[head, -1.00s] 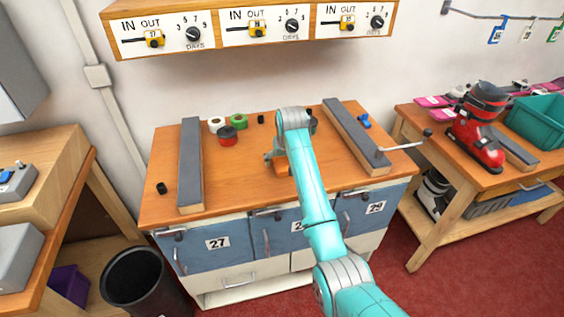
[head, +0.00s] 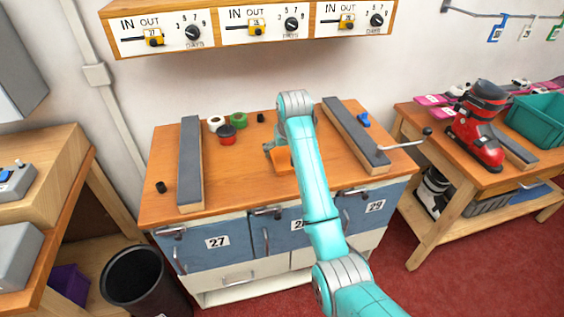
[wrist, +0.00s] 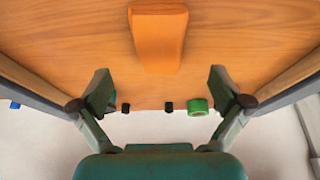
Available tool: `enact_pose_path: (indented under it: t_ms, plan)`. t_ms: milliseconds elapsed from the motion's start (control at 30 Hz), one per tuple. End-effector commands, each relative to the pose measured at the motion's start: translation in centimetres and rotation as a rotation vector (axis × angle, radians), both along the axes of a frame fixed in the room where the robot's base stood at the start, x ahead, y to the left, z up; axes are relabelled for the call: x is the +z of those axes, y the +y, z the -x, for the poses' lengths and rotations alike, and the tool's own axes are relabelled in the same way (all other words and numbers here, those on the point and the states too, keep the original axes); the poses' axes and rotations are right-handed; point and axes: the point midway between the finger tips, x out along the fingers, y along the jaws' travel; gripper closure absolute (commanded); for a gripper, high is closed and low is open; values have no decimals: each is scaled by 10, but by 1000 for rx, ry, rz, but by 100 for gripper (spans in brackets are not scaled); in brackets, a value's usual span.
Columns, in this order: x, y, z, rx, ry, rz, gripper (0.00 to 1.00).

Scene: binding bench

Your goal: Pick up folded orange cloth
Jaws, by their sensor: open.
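The folded orange cloth (wrist: 158,36) lies on the wooden bench top, seen at the top middle of the wrist view. In the head view the cloth (head: 281,161) shows partly, with my arm covering its right side. My gripper (wrist: 161,88) is open and empty, with its two fingers spread wider than the cloth. The cloth lies beyond the fingertips in the wrist view, centred between them. In the head view my gripper (head: 270,147) is mostly hidden behind my arm, close to the cloth.
Two long grey-topped blocks (head: 190,160) (head: 355,135) flank the bench top (head: 230,180). A red-and-black tin (head: 227,135), a green tape roll (head: 239,119) and a white roll (head: 216,122) stand at the back left. The bench top around the cloth is clear.

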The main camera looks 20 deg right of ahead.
Motion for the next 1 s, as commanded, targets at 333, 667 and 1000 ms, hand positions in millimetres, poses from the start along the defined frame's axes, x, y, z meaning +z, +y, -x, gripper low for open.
enact_pose_path:
  t_ms: [333,667,1000]
  plan:
    - [-29,-1,-14,0,1,0,0]
    - [-54,-1,-26,0,-1,0,0]
    - [-54,-1,-26,0,-1,0,40]
